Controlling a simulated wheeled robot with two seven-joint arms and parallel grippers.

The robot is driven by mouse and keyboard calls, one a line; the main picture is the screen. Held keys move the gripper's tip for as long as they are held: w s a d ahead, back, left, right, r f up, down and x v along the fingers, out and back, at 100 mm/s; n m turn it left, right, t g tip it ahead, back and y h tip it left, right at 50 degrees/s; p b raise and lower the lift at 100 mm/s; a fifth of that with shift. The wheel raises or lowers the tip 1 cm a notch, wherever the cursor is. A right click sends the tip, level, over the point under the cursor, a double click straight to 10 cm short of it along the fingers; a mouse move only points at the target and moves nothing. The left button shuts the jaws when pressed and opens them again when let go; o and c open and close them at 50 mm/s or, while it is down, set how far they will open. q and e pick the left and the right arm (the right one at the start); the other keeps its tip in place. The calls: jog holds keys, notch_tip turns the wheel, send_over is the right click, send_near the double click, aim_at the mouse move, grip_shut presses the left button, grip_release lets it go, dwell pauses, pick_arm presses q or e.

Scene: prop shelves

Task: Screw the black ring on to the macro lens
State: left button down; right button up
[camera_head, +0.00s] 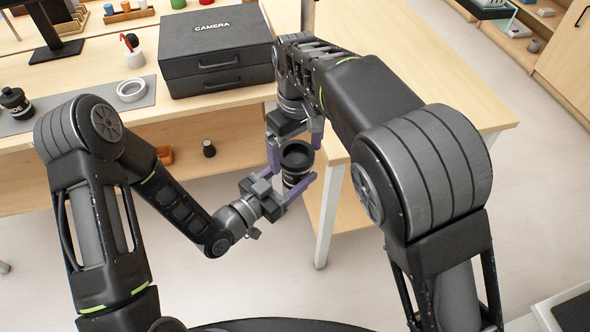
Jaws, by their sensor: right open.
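The macro lens (294,179), a black cylinder with small pale lettering, is held upright in the air in front of the table. My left gripper (299,188) comes in from the lower left, with its purple fingers closed about the lens's lower part. The black ring (297,152) shows as a wide dark rim on top of the lens; how firmly it is seated cannot be told. My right gripper (295,146) points down from above, open, with one purple finger on each side of the ring.
A black case marked CAMERA (215,45) stands on the wooden table. A grey mat (75,108) holds a white ring (131,90) and a black lens marked WIDE (15,103). A small dark cylinder (209,149) stands on the shelf below. A table leg (328,205) is close right of the grippers.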

jog(key=shift+c, duration=0.4)
jog(key=c, duration=1.4)
jog(key=o, duration=1.6)
jog(key=shift+o, duration=0.2)
jog(key=shift+r, duration=0.15)
notch_tip(320, 180, up, 7)
jog(key=shift+r, duration=0.15)
